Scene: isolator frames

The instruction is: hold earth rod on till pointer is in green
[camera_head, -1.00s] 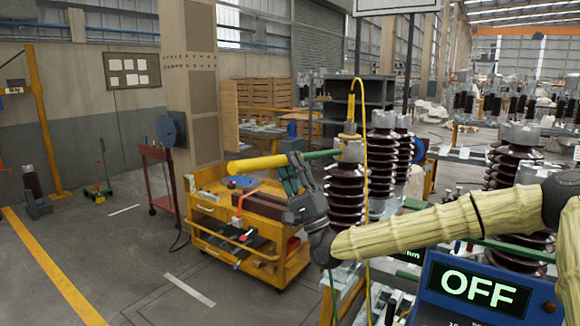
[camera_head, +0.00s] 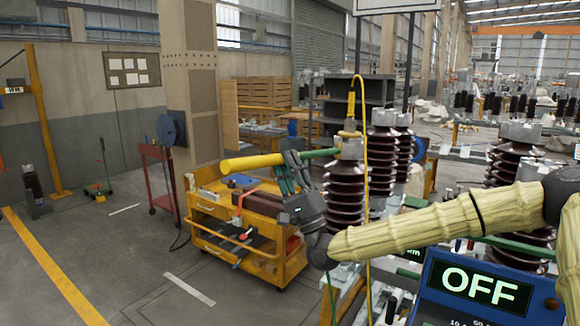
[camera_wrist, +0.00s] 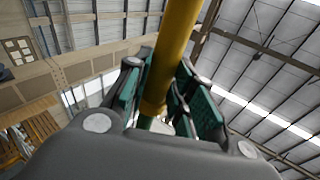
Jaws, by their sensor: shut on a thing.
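The earth rod (camera_head: 250,163) has a thick yellow part to the left and a thin green part (camera_head: 322,153) to the right. My gripper (camera_head: 288,172) is shut on the rod near where yellow meets green. The rod lies nearly level, and its green end reaches the metal top (camera_head: 352,148) of a brown ribbed insulator (camera_head: 345,195). I cannot tell whether it touches. In the wrist view the yellow part (camera_wrist: 175,45) rises between the green finger pads. A blue box (camera_head: 440,295) at lower right has a display (camera_head: 480,288) reading "OFF". No pointer is visible.
A yellow cable (camera_head: 366,200) hangs down beside the insulator top. More brown insulators (camera_head: 515,165) stand at right. A yellow tool trolley (camera_head: 215,238) is behind my gripper at left, with a red cart (camera_head: 160,180) farther left. Open floor lies at lower left.

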